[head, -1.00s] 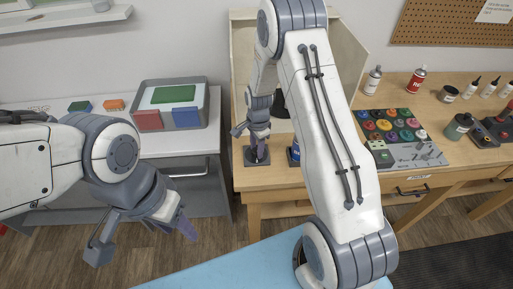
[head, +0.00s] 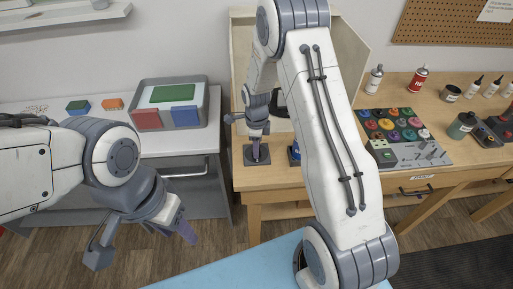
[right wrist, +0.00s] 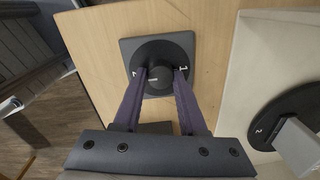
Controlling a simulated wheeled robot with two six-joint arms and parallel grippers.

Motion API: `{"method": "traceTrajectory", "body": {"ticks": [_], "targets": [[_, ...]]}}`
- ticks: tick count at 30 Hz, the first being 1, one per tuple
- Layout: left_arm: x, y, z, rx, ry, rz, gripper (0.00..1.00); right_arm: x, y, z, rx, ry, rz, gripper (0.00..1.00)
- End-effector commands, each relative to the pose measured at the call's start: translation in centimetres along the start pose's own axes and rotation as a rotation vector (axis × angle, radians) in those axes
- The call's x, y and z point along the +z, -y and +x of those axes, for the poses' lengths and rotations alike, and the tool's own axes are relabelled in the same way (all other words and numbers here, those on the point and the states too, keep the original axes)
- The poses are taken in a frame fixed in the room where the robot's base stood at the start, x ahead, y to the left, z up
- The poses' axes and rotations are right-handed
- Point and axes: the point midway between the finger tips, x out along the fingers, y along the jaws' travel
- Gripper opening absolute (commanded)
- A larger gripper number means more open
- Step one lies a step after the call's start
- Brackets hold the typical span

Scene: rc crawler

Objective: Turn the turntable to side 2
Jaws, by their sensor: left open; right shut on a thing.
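In the right wrist view, a round dark knob (right wrist: 156,84) sits on a square dark base (right wrist: 127,48). A "1" shows on the right of its disc and a partly hidden mark on the left. My right gripper (right wrist: 160,75) is shut on the knob, one finger each side. In the head view, the right gripper (head: 256,138) is over the base (head: 257,158) at the bench's front left. The dark round turntable (right wrist: 293,104), marked "2", lies inside the pale booth with a grey block on it. My left gripper (head: 182,226) is open and empty at lower left.
The pale booth (head: 345,50) stands behind the knob on the wooden bench. A blue can (head: 294,153) stands just right of the base. A panel of coloured discs (head: 398,127), spray cans and bottles are further right. A grey tray (head: 203,112) is on the left table.

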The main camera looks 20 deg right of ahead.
Motion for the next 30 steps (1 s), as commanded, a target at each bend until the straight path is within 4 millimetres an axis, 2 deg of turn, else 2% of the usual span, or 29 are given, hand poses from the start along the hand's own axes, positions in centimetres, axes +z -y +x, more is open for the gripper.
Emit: {"method": "traceTrajectory", "body": {"ticks": [15, 16, 17, 18, 26, 30], "targets": [[0.0, 0.0, 0.06, 0.0, 0.0, 0.0, 0.5, 0.12, 0.23, -0.15, -0.007, 0.003, 0.02, 0.0], [0.0, 0.0, 0.06, 0.0, 0.0, 0.0, 0.5, 0.12, 0.22, -0.15, -0.007, 0.003, 0.02, 0.53], [0.0, 0.0, 0.06, 0.0, 0.0, 0.0, 0.5, 0.11, 0.21, -0.15, -0.006, 0.003, 0.02, 0.64], [0.0, 0.0, 0.06, 0.0, 0.0, 0.0, 0.5, 0.1, 0.19, -0.14, -0.006, 0.002, 0.019, 0.71], [0.0, 0.01, 0.08, 0.0, 0.0, 0.0, 0.5, 0.03, 0.09, -0.06, -0.002, 0.0, 0.018, 0.71], [0.02, 0.02, 0.33, 0.0, 0.0, 0.0, 0.5, 0.05, 0.15, -0.74, -0.004, 0.001, 0.018, 0.71]]}}
